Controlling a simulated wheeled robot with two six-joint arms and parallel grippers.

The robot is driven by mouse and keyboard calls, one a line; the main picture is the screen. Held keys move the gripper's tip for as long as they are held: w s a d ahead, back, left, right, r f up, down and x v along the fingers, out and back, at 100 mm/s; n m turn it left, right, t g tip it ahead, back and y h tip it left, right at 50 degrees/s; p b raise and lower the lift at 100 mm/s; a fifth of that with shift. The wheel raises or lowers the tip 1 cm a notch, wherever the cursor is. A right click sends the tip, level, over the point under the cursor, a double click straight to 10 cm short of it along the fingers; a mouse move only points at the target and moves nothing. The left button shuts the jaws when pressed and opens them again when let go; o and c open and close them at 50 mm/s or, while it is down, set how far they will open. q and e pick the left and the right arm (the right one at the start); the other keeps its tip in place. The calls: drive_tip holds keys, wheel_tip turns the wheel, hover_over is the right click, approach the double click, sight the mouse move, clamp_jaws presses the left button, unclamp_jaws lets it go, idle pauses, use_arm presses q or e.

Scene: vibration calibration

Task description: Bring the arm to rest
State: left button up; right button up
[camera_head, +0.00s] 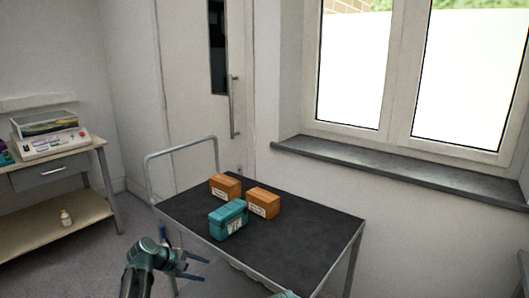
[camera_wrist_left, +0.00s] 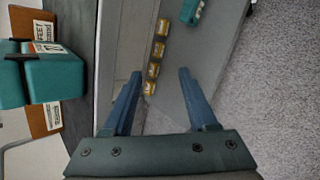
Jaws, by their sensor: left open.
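My left gripper (camera_head: 205,269) is in the head view at the bottom, in front of the near left side of a cart (camera_head: 310,235). Its two blue fingers are apart with nothing between them. In the left wrist view the open fingers (camera_wrist_left: 160,73) point toward the cart's lower level, with the cart top to the left. A teal case (camera_head: 228,219) stands on the dark cart top, beyond the gripper and apart from it. Two orange boxes (camera_head: 225,187) (camera_head: 263,202) stand behind the case.
Several small yellow items (camera_wrist_left: 157,50) and a teal item (camera_wrist_left: 192,11) lie below the cart top. A side table (camera_head: 60,215) with a white device (camera_head: 50,143) stands at left. A door (camera_head: 185,95) and windowsill (camera_head: 390,165) lie behind the cart. The cart top's right part is clear.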

use_arm(q)
drive_tip(key=s+d+f+m+g+y, duration=0.2)
drive_tip(key=s+m, duration=0.3)
drive_tip(key=s, duration=0.2)
drive_tip(key=s+d+f+m+g+y, duration=0.1)
drive_tip(key=s+f+m+y, duration=0.2)
drive_tip(key=s, duration=0.5)
drive_tip(key=s+d+f+m+g+y, duration=0.2)
drive_tip(key=s+m, duration=0.4)
drive_tip(key=s, duration=0.1)
drive_tip(key=s+d+r+m+p, duration=0.1)
drive_tip(key=d+r+p, duration=0.2)
drive_tip(key=r+p, duration=0.5)
drive_tip(key=s+d+r+m+y+p, duration=0.1)
drive_tip(key=s+d+r+p, duration=0.1)
drive_tip(key=d+r+p, duration=0.2)
drive_tip(key=s+d+r+m+g+p, duration=0.1)
drive_tip(key=s+d+r+p, duration=0.1)
drive_tip(key=r+p, duration=0.9)
drive_tip(key=shift+d+r+p, duration=0.3)
drive_tip(key=shift+d+r, duration=0.25)
drive_tip(key=shift+d, duration=0.15)
drive_tip(key=shift+o, duration=0.2)
